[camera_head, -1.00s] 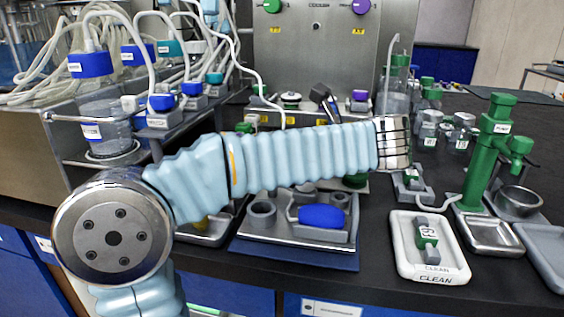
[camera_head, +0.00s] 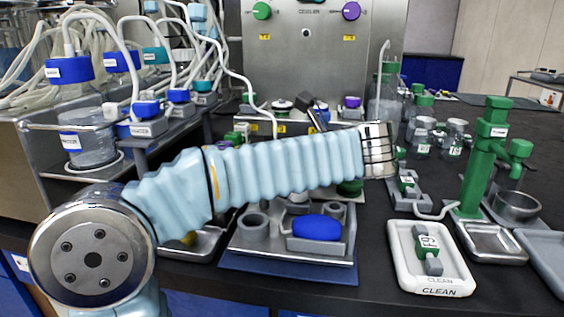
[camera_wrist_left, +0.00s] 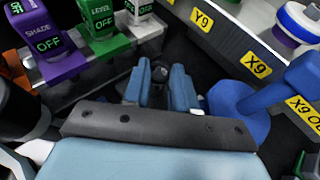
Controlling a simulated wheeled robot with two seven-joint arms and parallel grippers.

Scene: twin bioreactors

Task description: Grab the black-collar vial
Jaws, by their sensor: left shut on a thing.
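In the left wrist view my left gripper (camera_wrist_left: 163,90) has its two blue fingers close together around a small dark round thing (camera_wrist_left: 160,72). This looks like the black collar of the vial, but its body is hidden and no label shows. I cannot pick out the black-collar vial there. My right gripper is in neither view.
The counter holds a green stand (camera_head: 480,165), a white CLEAN tray (camera_head: 402,265) and a grey rack with a blue oval (camera_head: 316,227).

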